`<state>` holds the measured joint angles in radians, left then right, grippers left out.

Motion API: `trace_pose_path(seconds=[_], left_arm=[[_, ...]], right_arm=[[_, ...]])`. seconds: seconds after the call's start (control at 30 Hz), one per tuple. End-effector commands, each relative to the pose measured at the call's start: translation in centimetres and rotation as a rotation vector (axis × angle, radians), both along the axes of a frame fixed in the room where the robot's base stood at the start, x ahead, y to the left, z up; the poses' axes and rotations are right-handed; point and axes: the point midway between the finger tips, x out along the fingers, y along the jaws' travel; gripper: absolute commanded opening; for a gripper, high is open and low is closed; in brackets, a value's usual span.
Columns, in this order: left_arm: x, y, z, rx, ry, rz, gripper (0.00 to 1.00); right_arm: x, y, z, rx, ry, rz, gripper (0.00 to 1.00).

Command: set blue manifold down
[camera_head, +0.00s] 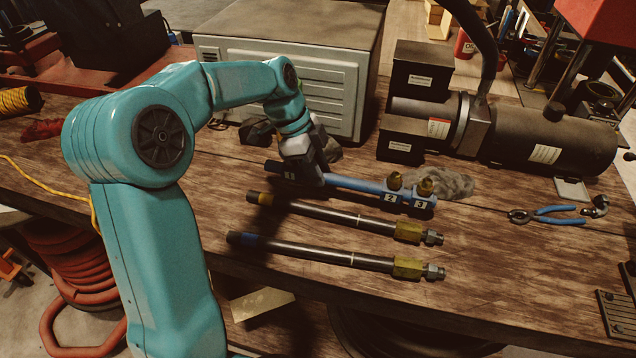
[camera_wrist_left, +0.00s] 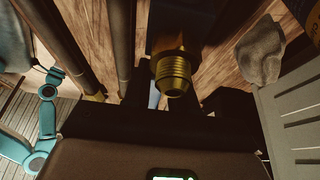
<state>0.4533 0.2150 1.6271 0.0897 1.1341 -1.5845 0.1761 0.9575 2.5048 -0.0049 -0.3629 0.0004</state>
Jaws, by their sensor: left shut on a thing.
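The blue manifold (camera_head: 355,184) is a long blue bar with number labels and brass fittings (camera_head: 425,187) near its right end. It lies along the workbench, just above or on the wood; I cannot tell whether it touches. My left gripper (camera_head: 310,172) is shut on it near its left end, by label 1. In the left wrist view a brass fitting (camera_wrist_left: 172,75) shows close in front of the dark jaws (camera_wrist_left: 150,125), with a sliver of blue between them. The jaws hide part of the bar. My right gripper does not show.
Two dark hoses with yellow hex fittings (camera_head: 408,232) (camera_head: 408,267) lie in front of the manifold. A grey cabinet (camera_head: 285,75) stands behind. Blue-handled pliers (camera_head: 555,215) lie right.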

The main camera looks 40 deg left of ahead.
Motion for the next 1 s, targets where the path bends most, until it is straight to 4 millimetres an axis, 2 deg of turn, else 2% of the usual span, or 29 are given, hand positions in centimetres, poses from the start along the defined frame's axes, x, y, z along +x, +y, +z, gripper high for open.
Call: trace_pose_path(seconds=[0.07, 0.33, 0.6, 0.63, 0.7, 1.0], left_arm=[[0.1, 0.0, -0.4, -0.001, -0.002, 0.002, 0.00], [0.2, 0.1, -4.1, -0.002, 0.000, 0.002, 0.00], [0.2, 0.2, -4.6, 0.001, -0.002, 0.001, 0.00], [0.1, 0.2, -4.7, 0.002, 0.001, -0.001, 0.33], [0.2, 0.1, -4.7, 0.002, 0.001, -0.001, 0.52], [0.2, 0.2, -4.5, 0.000, -0.001, 0.000, 0.52]], right_arm=[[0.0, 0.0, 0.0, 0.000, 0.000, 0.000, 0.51], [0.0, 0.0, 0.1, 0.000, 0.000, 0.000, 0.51], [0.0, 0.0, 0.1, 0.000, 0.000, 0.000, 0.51], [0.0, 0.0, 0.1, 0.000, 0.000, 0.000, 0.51], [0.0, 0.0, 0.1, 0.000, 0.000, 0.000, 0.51], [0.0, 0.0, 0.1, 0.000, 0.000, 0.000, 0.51]])
